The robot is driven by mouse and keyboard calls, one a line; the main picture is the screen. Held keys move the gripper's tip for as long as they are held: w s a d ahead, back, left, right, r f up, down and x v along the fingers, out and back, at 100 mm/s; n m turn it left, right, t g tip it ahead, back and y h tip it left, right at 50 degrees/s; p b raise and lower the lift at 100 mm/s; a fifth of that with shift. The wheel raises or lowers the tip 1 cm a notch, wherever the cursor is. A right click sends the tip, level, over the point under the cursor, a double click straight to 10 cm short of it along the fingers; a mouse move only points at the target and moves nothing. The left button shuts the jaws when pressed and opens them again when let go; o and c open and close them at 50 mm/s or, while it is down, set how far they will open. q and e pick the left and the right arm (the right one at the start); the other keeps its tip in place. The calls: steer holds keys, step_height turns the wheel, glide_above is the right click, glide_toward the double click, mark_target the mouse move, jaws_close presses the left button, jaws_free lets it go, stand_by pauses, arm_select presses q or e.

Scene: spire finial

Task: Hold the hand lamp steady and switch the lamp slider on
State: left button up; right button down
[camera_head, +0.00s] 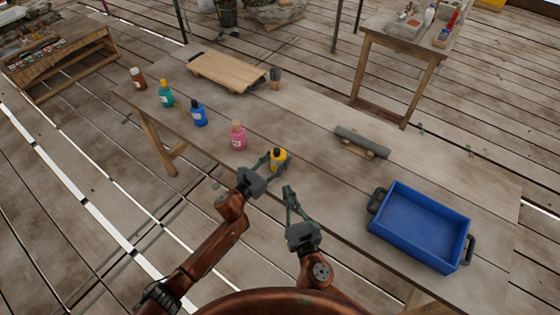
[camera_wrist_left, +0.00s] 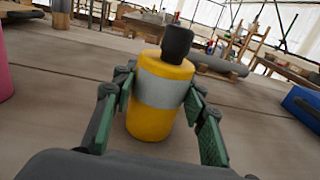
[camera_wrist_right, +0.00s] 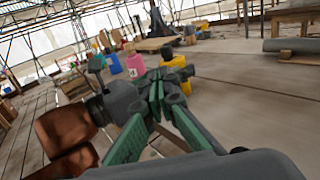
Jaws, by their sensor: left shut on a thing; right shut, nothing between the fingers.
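A yellow cylinder (camera_head: 279,157) with a grey band and dark top stands upright near the bench's front edge; it appears to be the hand lamp. It also shows in the left wrist view (camera_wrist_left: 150,117) and partly in the right wrist view (camera_wrist_right: 184,83). My left gripper (camera_head: 270,161) is shut on it, a finger on each side. I cannot make out a slider. My right gripper (camera_head: 287,188) is shut and empty, apart from the lamp, just in front of it. In the right wrist view my left gripper hides part of the lamp.
Pink (camera_head: 238,136), blue (camera_head: 199,114), teal (camera_head: 165,95) and brown (camera_head: 138,78) bottles stand to the left. A wooden board (camera_head: 227,71) and a dark item (camera_head: 275,77) lie behind. A grey cylinder (camera_head: 362,142) and blue tray (camera_head: 418,228) are right. The bench middle is clear.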

mark_target(278, 154)
steer(key=shift+s+d+f, duration=0.2)
steer(key=shift+d+f, duration=0.1)
steer(key=shift+d, duration=0.15)
steer(key=x, duration=1.4)
steer(key=shift+w+d+f, duration=0.1)
steer(key=shift+d+f, duration=0.05)
steer(key=shift+w+d, duration=0.35)
steer(key=shift+w, duration=0.2)
steer(key=shift+w+d, duration=0.35)
steer(key=shift+w, duration=0.2)
